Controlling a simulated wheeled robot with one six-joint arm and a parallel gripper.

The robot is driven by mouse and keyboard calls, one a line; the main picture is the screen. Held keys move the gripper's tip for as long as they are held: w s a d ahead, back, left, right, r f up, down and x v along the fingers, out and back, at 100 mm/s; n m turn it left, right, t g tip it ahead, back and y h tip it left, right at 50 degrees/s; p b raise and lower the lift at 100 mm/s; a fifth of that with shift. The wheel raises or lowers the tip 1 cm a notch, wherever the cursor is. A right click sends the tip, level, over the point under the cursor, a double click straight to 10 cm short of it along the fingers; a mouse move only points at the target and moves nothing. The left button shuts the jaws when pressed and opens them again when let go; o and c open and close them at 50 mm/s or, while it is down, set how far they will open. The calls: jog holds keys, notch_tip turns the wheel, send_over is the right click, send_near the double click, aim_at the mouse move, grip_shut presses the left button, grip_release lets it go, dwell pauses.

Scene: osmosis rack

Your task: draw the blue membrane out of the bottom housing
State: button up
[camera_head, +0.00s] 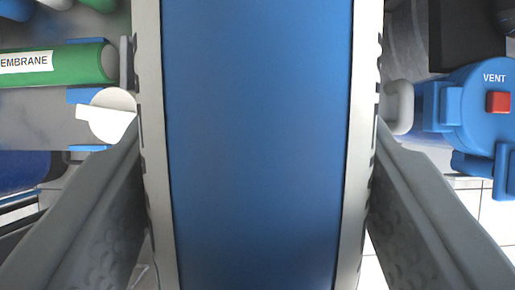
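My gripper (258,130) shows as two grey fingers, one at the lower left and one at the lower right, set wide apart. A tall, flat blue panel (258,130) with silver notched edges fills the middle between them. I cannot tell whether the fingers touch it. A dark blue rounded body (22,172) lies at the lower left, cut off by the picture edge; I cannot tell whether it is the blue membrane. The bottom housing cannot be made out for certain.
A green tube (85,64) with a white label ending in "EMBRANE" lies at the upper left. A white round end (110,118) sits below it in blue brackets. At the right is a blue fitting (470,115) marked VENT with a red square (498,102). White tiles show below.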

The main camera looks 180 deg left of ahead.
jog(key=shift+s, duration=4.15)
